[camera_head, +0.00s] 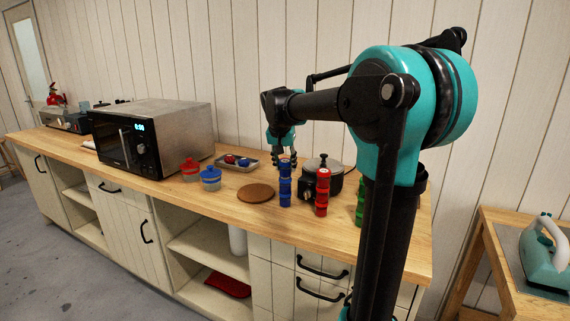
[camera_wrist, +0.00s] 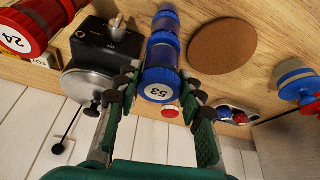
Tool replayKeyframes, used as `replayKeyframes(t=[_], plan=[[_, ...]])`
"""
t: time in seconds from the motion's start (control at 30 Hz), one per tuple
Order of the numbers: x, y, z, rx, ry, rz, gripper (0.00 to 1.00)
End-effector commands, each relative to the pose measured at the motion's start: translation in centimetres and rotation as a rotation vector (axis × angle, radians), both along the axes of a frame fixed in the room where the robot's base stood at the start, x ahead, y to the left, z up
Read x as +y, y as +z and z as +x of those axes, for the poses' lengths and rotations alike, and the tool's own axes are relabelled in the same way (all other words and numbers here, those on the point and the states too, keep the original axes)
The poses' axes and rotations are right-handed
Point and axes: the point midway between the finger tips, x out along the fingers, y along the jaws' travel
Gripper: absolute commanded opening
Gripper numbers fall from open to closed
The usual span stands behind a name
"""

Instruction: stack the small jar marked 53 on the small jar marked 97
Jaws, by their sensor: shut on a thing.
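The blue jar marked 53 (camera_wrist: 159,88) is between the fingers of my gripper (camera_wrist: 163,92) in the wrist view, its numbered lid facing the camera. My gripper is shut on it. Other blue jars (camera_wrist: 163,48) show in line beyond it; whether it touches them cannot be told. In the head view my gripper (camera_head: 283,153) points down at the top of the blue column (camera_head: 285,190), which stands upright on the counter. No 97 is readable in either view, so I cannot tell which jar bears it.
A red column (camera_head: 322,194) and a black cooker (camera_head: 333,182) stand close on the right, with green jars (camera_head: 360,207) beyond. A brown round mat (camera_head: 256,193) lies left. A tray (camera_head: 225,164), red pot (camera_head: 190,171), blue pot (camera_head: 210,181) and microwave (camera_head: 178,130) are farther left.

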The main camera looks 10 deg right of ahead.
Motion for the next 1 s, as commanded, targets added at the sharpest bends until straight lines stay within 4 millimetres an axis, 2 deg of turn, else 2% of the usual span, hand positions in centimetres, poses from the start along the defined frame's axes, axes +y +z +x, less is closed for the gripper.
replayKeyframes(t=[0.43, 0.47, 0.63, 1.0], plan=[[0.00, -0.79, 0.02, 0.000, 0.000, 0.000, 0.08], [0.00, -0.79, 0.02, 0.000, 0.000, 0.000, 0.40], [0.00, -0.79, 0.01, 0.000, 0.000, 0.000, 0.62], [0.08, -0.45, -0.12, 0.000, 0.000, 0.000, 0.62]])
